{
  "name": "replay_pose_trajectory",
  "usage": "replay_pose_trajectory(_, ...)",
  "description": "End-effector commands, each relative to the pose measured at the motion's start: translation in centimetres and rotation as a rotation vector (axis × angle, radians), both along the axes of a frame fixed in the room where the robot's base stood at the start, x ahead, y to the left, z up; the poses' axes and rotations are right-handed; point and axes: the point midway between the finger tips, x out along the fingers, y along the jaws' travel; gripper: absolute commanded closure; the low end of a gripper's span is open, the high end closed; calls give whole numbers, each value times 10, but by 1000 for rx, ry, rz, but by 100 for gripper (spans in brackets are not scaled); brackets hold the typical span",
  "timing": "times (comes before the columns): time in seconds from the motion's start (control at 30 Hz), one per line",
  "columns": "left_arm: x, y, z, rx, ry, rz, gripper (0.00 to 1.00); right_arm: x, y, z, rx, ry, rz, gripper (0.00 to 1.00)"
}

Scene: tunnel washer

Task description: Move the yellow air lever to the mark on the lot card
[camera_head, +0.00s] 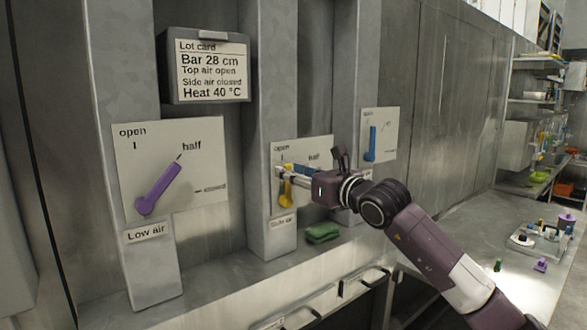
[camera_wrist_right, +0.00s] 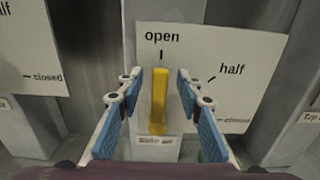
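The yellow air lever (camera_head: 286,192) is on the middle panel, above a "Side air" label (camera_wrist_right: 157,140). In the right wrist view the yellow lever (camera_wrist_right: 159,98) stands upright, its upper end at the "open" mark; "half" and "closed" are to its right. My right gripper (camera_wrist_right: 159,88) is open, its blue-padded fingers on either side of the lever with gaps visible. In the head view my right gripper (camera_head: 281,171) partly covers this panel. The lot card (camera_head: 209,71) reads "Bar 28 cm, Top air open, Side air closed, Heat 40 °C". My left gripper is not in view.
A purple lever (camera_head: 159,188) on the "Low air" panel at left points toward "half". A blue lever (camera_head: 372,142) stands upright on the right panel. A green sponge (camera_head: 322,233) lies on the ledge below. Small items stand on the counter (camera_head: 470,235) at right.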

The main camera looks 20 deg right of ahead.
Motion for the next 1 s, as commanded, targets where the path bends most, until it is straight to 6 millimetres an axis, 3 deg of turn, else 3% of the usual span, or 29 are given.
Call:
replay_pose_trajectory(0.17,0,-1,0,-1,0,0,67,0,0,-1,0,0,0,67)
replay_pose_trajectory(0.5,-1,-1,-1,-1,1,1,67,0,0,-1,0,0,0,100)
replay_pose_trajectory(1.0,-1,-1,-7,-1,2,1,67,1,-2,-3,29,11,1,100)
